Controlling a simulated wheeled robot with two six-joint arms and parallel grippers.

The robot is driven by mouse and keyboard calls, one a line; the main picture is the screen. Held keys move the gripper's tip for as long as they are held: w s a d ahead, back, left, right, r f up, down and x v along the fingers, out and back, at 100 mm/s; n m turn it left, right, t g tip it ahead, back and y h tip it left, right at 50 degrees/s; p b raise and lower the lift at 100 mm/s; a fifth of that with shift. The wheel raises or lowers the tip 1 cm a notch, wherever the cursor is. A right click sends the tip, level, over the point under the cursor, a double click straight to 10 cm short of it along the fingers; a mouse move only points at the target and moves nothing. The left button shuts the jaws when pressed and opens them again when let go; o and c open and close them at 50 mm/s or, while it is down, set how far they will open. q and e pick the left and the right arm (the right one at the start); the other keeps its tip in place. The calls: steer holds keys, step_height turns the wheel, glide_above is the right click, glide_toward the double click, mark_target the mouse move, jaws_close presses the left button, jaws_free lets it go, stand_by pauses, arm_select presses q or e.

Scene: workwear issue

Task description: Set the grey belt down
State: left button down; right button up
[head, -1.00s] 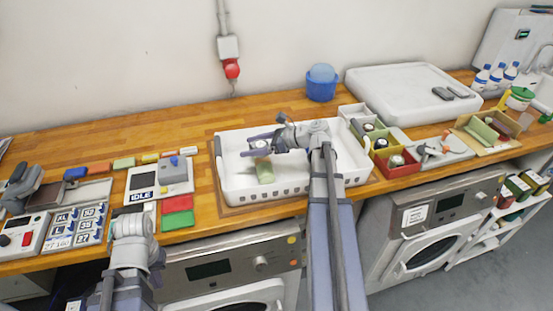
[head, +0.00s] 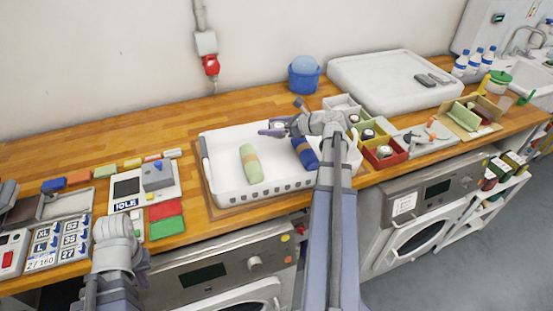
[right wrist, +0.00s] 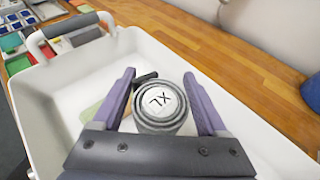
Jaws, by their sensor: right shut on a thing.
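The grey belt (right wrist: 162,105) is a tight roll with a white XL label facing up. In the right wrist view it sits between the purple fingers of my right gripper (right wrist: 165,100), which is shut on it. In the head view my right gripper (head: 277,131) is over the back part of the white basket (head: 204,158); the belt is mostly hidden there. Whether the belt touches the basket floor is unclear. My left gripper (head: 140,266) is low at the left, in front of the counter, and its fingers are too unclear to read.
A green roll (head: 250,163) and a dark blue roll (head: 304,153) lie in the basket. Small boxes with labelled rolls, including a red one (head: 384,163), stand to the right. A blue tub (head: 304,78) is behind. The basket's left side is bare.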

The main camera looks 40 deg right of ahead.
steer(key=shift+f+b, duration=4.75)
steer(key=shift+f, duration=0.2)
steer(key=shift+f, duration=0.1)
steer(key=shift+f+b, duration=0.55)
steer(key=shift+b, duration=0.1)
steer(key=o, duration=1.2)
steer(key=shift+r, duration=0.1)
steer(key=shift+r+p, duration=0.2)
steer(key=shift+p, duration=0.15)
steer(key=shift+s+d+r+p, duration=0.2)
steer(key=shift+s+r+p, duration=0.35)
steer(key=shift+r+p, duration=0.25)
steer(key=p+v, duration=0.3)
steer(key=v, duration=0.6)
steer(key=shift+s, duration=0.2)
steer(key=shift+s+d+r+p, duration=0.15)
steer(key=shift+s+d+p, duration=0.15)
steer(key=shift+s, duration=0.25)
